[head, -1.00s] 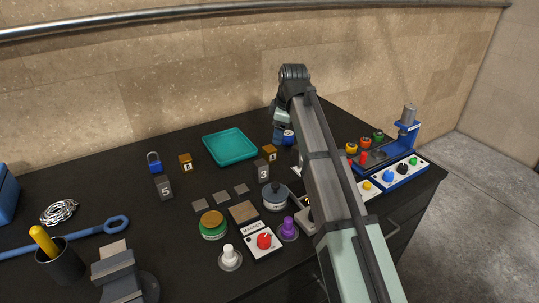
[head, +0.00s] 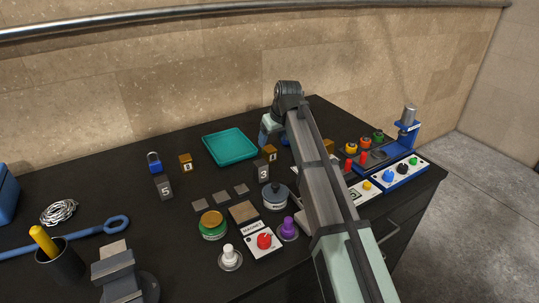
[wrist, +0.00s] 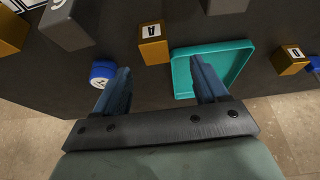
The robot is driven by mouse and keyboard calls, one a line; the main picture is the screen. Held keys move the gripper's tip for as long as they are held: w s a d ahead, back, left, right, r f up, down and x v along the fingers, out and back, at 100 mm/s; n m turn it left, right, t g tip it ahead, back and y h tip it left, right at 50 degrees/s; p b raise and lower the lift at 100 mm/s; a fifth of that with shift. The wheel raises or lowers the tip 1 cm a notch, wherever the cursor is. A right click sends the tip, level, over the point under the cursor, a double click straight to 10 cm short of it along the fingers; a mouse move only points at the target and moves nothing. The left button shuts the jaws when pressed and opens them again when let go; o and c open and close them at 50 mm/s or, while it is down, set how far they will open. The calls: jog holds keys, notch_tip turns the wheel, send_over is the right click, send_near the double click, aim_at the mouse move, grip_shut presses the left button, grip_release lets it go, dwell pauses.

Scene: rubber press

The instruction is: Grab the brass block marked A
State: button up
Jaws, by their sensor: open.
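The brass block marked A (wrist: 153,42) stands on the dark bench, its letter upside down in the wrist view. In the head view a brass block (head: 272,153) beside the grey block 3 appears to be the same one; its mark is too small to read there. My gripper (wrist: 160,64) is open and empty. In the wrist view the block shows ahead of the fingertips, roughly in line with the gap between them, apart from both fingers. In the head view my arm hides the fingertips.
A teal tray (head: 230,147) lies left of the block, and overlaps one finger in the wrist view. A blue-capped round thing (wrist: 102,72) is close by the other finger. Grey block 3 (head: 264,171) stands near block A. Another brass block (wrist: 292,60) is beyond the tray.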

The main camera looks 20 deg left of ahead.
aim_at(270, 149)
jog(key=shift+x, duration=1.5)
jog(key=shift+w+d+x, duration=0.15)
jog(key=shift+x, duration=1.15)
jog(key=shift+w+d+x, duration=0.15)
jog(key=shift+x, duration=1.15)
jog(key=shift+c, duration=0.3)
grip_shut()
